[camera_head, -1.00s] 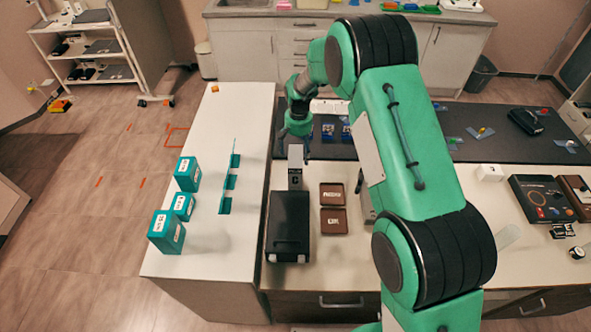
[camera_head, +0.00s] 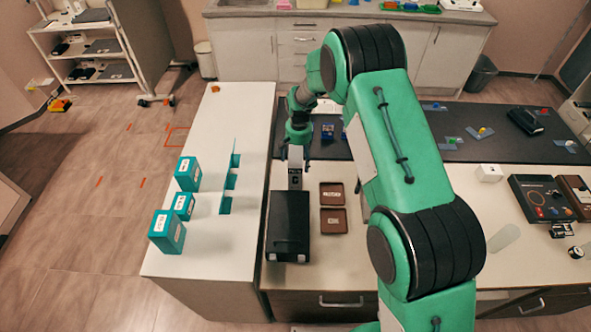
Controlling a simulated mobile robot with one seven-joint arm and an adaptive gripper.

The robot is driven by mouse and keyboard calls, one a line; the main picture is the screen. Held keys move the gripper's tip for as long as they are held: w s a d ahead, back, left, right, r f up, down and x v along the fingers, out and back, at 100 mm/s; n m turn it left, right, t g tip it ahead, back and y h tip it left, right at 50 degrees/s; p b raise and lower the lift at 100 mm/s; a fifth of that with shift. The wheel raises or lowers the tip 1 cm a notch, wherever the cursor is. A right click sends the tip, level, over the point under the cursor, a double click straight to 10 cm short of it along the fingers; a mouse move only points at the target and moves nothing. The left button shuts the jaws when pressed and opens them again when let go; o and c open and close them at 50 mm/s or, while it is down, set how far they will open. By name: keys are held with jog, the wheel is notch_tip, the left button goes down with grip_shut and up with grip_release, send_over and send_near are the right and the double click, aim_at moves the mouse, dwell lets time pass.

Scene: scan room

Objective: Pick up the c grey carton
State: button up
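A small grey carton (camera_head: 295,180) with a dark label, on which a C seems to show, stands upright at the back edge of a black case on the bench. My gripper (camera_head: 295,160) points down right above the carton. Its dark fingers look spread, one to each side of the carton's top, and it looks open. The far side of the carton and any contact with the fingers are hidden or too small to tell.
The black case (camera_head: 289,226) is in front of the carton. Teal boxes (camera_head: 166,231) and a teal divider (camera_head: 227,190) stand on the white counter (camera_head: 205,275) to the left. A dark mat (camera_head: 400,147) lies behind.

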jog(key=c, duration=2)
jog(key=shift+r, duration=0.1)
jog(key=shift+r+b, duration=0.3)
jog(key=shift+r, duration=4.65)
